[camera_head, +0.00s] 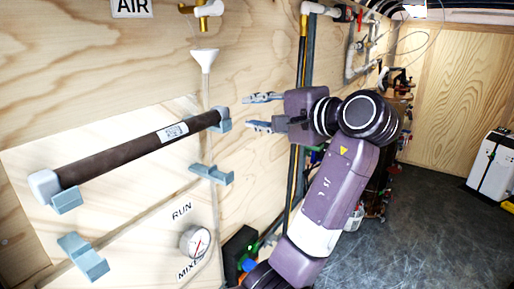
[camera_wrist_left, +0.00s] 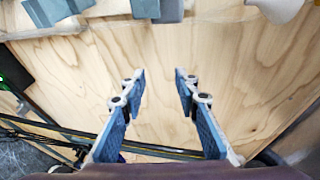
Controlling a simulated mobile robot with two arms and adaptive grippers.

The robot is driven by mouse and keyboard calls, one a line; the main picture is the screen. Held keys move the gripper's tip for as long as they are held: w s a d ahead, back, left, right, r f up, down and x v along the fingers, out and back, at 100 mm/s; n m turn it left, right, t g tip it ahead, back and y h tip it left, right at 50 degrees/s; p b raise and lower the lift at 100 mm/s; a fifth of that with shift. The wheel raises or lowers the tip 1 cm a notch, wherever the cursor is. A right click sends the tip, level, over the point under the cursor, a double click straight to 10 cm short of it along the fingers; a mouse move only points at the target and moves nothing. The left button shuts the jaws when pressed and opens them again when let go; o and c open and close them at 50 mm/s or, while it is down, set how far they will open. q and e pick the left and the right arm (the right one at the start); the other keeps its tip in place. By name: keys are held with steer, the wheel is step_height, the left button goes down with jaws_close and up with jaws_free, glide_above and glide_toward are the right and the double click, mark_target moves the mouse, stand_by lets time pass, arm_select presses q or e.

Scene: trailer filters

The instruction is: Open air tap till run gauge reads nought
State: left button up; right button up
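The air tap (camera_head: 201,9) is a brass and white fitting on the plywood wall, beside the AIR sign (camera_head: 132,7); its top is cut off by the picture edge. A small round gauge (camera_head: 194,242) sits low on the panel, between the RUN label (camera_head: 181,211) and a partly hidden lower label; its reading is too small to tell. My left gripper (camera_head: 262,112) is open and empty, below and right of the tap and apart from it. In the left wrist view its fingers (camera_wrist_left: 158,90) are spread before bare plywood. My right gripper is not in view.
A dark tube (camera_head: 130,155) rests in blue-grey brackets left of my gripper. A white funnel (camera_head: 204,58) with a clear pipe hangs below the tap. Yellow and black pipes (camera_head: 302,60) run down behind my gripper. Dark floor (camera_head: 430,215) is open at right.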

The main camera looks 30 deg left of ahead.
arm_select(q)
step_height(320, 180, down, 9)
steer(key=w+h, duration=0.1)
steer(key=shift+w+a+f+m+t+h, duration=0.2)
steer(key=shift+w+a+m+t+h, duration=0.1)
steer(key=shift+w+a+t+h, duration=0.1)
steer(key=shift+c, duration=0.7)
